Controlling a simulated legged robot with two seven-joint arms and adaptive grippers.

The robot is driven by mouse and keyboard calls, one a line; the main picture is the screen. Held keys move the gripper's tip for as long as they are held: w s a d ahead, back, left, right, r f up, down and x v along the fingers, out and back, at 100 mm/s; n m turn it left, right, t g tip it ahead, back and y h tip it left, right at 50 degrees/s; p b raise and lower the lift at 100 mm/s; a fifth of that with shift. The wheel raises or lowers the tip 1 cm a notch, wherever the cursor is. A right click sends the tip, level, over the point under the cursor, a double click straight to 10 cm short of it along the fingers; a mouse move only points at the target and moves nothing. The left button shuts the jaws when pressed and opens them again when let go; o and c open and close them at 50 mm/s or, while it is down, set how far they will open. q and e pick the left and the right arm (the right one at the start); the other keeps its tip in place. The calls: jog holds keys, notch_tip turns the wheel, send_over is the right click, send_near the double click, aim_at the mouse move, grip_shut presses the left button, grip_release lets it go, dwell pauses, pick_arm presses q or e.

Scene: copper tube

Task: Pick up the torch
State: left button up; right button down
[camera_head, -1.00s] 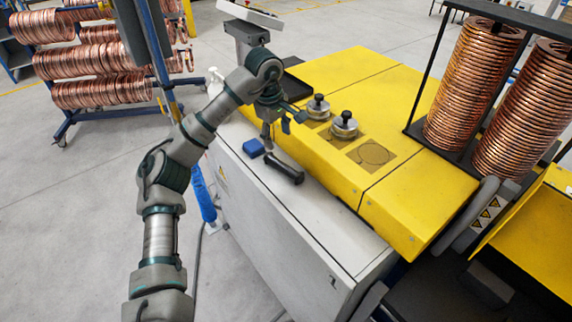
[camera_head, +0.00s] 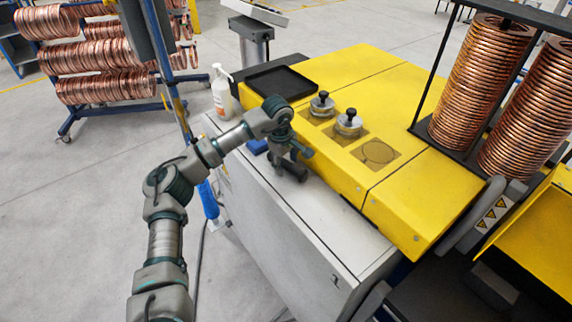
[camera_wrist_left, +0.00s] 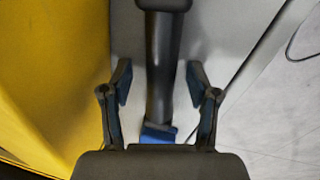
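The black torch (camera_head: 293,168) lies on the light grey ledge of the machine, partly hidden by my gripper in the head view. In the left wrist view the torch (camera_wrist_left: 162,65) runs lengthwise through the middle of the picture. My left gripper (camera_head: 288,166) is over the torch. In the wrist view its two blue-padded fingers (camera_wrist_left: 160,88) stand open, one on each side of the torch, with a gap on both sides. I cannot tell how far above the ledge the fingertips are. My right gripper is not in view.
The yellow machine top (camera_head: 345,75) rises beside the ledge (camera_head: 325,215). A white bottle (camera_head: 221,97) and a black tray (camera_head: 274,84) stand farther back.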

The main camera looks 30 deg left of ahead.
pick_arm(q)
jog(key=shift+s, duration=0.15)
jog(key=shift+c, duration=0.5)
jog(key=shift+d, duration=0.15)
grip_shut()
jog(key=shift+r, duration=0.15)
